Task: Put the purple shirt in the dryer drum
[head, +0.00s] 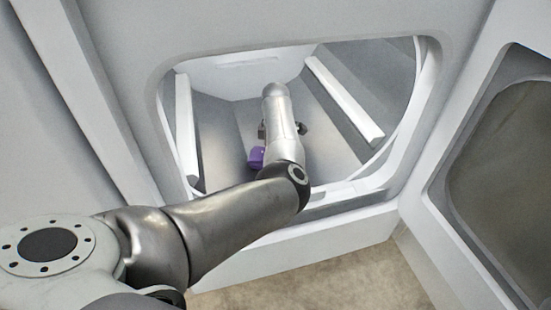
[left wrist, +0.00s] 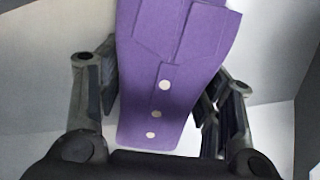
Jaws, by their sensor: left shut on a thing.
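The purple shirt (head: 256,158) shows as a small patch inside the dryer drum (head: 215,120), beside my left wrist. In the left wrist view the shirt (left wrist: 165,85) is a folded purple piece with white buttons, lying between my two dark fingers. My left gripper (left wrist: 163,75) is shut on the shirt. In the head view my left arm reaches through the round-cornered opening, and the wrist hides most of the gripper and shirt. Whether the shirt touches the drum wall, I cannot tell. My right gripper is not in view.
The white rim of the dryer opening (head: 150,95) surrounds my left arm. White ribs (head: 343,100) run along the drum wall. The dryer door (head: 480,180) with a dark window stands open at the right. A beige floor (head: 330,283) shows below.

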